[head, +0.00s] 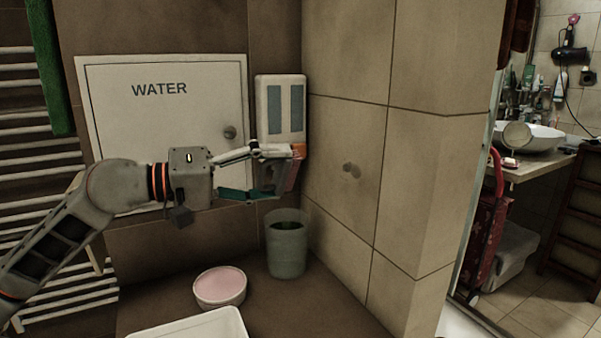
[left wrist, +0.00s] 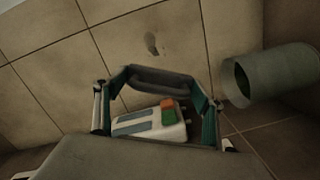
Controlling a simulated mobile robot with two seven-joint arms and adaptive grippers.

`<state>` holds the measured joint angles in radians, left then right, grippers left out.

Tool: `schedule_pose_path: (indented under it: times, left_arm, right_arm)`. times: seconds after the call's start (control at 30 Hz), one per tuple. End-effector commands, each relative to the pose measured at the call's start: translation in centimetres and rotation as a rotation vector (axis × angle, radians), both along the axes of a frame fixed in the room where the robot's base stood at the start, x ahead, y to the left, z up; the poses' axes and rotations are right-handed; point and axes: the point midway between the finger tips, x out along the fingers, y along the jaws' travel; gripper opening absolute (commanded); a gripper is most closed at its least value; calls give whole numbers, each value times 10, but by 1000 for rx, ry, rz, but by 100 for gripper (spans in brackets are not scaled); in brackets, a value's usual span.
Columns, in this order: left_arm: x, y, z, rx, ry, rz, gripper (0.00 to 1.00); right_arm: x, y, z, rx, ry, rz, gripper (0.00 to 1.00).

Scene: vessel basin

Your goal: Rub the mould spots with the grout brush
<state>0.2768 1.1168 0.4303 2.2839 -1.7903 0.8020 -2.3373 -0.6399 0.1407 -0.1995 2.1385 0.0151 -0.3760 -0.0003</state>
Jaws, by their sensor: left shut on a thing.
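My left gripper (head: 278,173) is in front of the lower part of the white wall unit, left of the tiled side wall. In the left wrist view its fingers (left wrist: 165,88) are shut on a dark grey bar-like thing, which I take to be the grout brush (left wrist: 160,80). A dark smudge also shows in the left wrist view (left wrist: 152,43). My right gripper is not in view.
A white unit with grey panels (head: 280,92) hangs in the corner beside the WATER hatch (head: 160,118). Below stand a grey-green bin (head: 287,252), a round pink-topped dish (head: 220,287) and a white basin (head: 200,328). A sink (head: 540,138) is far right.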

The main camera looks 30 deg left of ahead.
Motion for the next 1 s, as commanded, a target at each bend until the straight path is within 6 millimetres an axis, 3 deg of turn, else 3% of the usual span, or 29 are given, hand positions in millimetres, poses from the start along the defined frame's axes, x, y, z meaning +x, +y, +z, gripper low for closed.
schedule_pose_path:
  times: [0.03,0.37,1.0]
  left_arm:
    - [4,0,-14,0,16,0,48]
    - [4,0,-14,0,16,0,48]
    - [4,0,-13,-1,16,0,48]
  right_arm:
    - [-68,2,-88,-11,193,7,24]
    - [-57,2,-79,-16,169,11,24]
    - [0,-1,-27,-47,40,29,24]
